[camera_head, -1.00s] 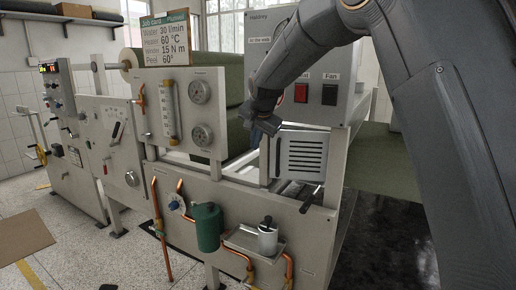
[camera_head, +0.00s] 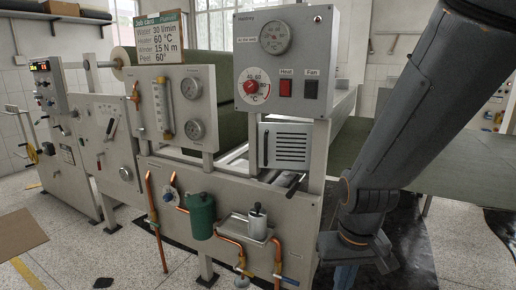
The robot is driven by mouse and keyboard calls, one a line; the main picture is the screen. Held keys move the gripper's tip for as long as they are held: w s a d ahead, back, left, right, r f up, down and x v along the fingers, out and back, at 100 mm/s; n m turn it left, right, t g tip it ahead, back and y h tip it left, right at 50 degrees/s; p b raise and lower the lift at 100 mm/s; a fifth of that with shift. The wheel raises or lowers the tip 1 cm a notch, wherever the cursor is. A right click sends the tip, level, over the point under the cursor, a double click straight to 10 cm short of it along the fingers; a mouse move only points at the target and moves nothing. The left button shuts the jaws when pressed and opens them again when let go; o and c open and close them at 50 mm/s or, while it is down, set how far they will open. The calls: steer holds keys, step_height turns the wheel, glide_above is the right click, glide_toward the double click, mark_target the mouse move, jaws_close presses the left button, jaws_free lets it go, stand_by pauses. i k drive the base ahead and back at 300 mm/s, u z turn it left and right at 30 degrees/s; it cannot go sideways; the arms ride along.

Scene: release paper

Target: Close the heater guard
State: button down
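The heater guard (camera_head: 291,147) is a pale panel with dark horizontal slots and a black upright handle (camera_head: 265,149) near its left edge. It sits below the heater control box (camera_head: 330,40), between two posts. It looks roughly in line with the machine's front, but I cannot tell whether it is fully shut. My gripper (camera_head: 346,276) hangs low at the right of the machine, well apart from the guard. Its fingers are mostly hidden by the wrist and the bottom edge, so their opening does not show.
A dark lever (camera_head: 296,184) sticks out below the guard. A green canister (camera_head: 201,215), a small metal pot (camera_head: 257,222) and copper pipes stand out from the lower front. A job card (camera_head: 161,40) tops the machine. Floor in front is mostly clear.

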mark_target(282, 146)
steer(key=k, duration=1.05)
steer(key=z, duration=0.7)
steer(key=i, duration=1.4)
steer(key=u, duration=0.75)
steer(key=i, duration=0.7)
steer(key=u, duration=0.8)
